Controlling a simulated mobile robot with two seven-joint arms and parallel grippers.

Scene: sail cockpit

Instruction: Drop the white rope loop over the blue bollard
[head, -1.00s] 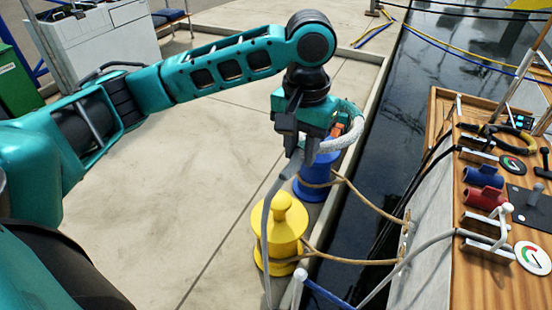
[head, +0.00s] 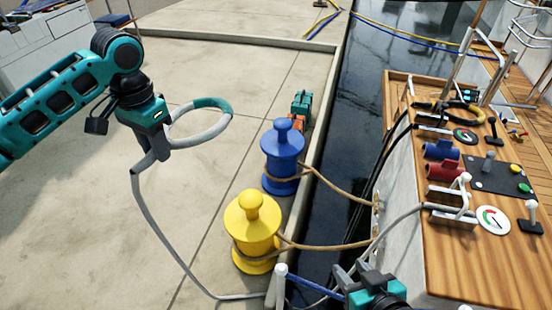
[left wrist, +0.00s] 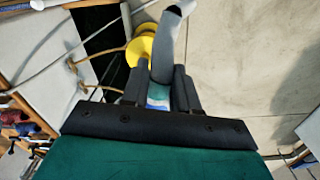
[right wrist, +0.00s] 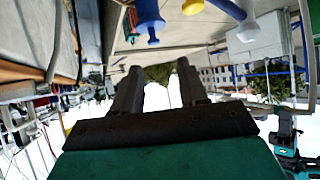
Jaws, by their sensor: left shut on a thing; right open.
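The white rope loop (head: 228,126), with a teal section, hangs in the air to the left of the blue bollard (head: 283,150), apart from it. My left gripper (head: 150,160) is shut on the rope at the loop's base; the rope (left wrist: 165,50) also shows between its fingers in the left wrist view. The grey rope tail runs from there down to the quay. A tan line is around the blue bollard. My right gripper (head: 345,278) is open and empty at the bottom of the head view; its spread fingers (right wrist: 160,88) show in the right wrist view.
A yellow bollard (head: 252,222) stands in front of the blue one, also with a tan line. A teal and orange object (head: 301,108) sits just behind the blue bollard. Dark water (head: 375,85) separates the quay from the wooden cockpit bench (head: 465,262).

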